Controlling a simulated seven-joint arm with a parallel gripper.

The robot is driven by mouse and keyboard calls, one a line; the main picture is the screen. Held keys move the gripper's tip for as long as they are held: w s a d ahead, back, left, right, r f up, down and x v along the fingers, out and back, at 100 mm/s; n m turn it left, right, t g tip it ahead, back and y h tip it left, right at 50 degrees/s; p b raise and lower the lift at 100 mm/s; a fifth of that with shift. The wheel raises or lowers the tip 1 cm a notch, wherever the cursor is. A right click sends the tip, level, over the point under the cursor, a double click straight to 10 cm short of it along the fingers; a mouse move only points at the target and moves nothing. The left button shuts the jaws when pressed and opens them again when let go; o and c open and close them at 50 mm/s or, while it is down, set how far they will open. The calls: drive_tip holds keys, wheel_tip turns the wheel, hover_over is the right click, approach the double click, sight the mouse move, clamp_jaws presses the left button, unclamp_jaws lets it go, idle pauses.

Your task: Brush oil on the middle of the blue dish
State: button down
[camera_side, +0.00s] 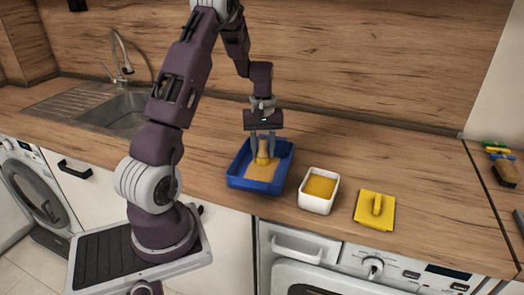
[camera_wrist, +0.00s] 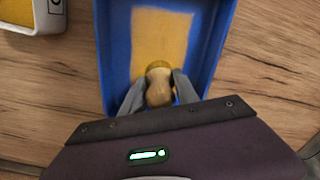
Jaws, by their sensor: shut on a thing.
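The blue dish (camera_side: 239,181) is a rectangular tray on the wooden counter, and it also shows in the wrist view (camera_wrist: 116,60). A patch of yellowish oil (camera_wrist: 165,35) covers the middle of its floor. My gripper (camera_side: 262,150) is over the dish and shut on the brush (camera_side: 263,152). The brush has a rounded tan wooden handle, seen from above in the wrist view (camera_wrist: 159,82). Its lower end is at the oiled patch, near one end of it. The bristles are mostly hidden, and I cannot tell whether they touch the floor.
A white container (camera_side: 317,204) with yellow-orange contents stands right of the dish. A sink (camera_side: 110,108) is at the left, and brushes (camera_side: 505,170) lie at the far right. The counter behind the dish is clear.

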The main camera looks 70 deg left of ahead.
drive_tip(key=shift+w+a, duration=0.5)
drive_tip(key=shift+a, duration=0.05)
drive_tip(key=shift+w+a, duration=0.65)
drive_tip(key=shift+a, duration=0.25)
drive_tip(key=shift+d, duration=0.1)
drive_tip(key=shift+w+d, duration=0.4)
drive_tip(key=shift+w, duration=0.15)
drive_tip(key=shift+s+d, duration=0.7)
drive_tip(key=shift+d, duration=0.15)
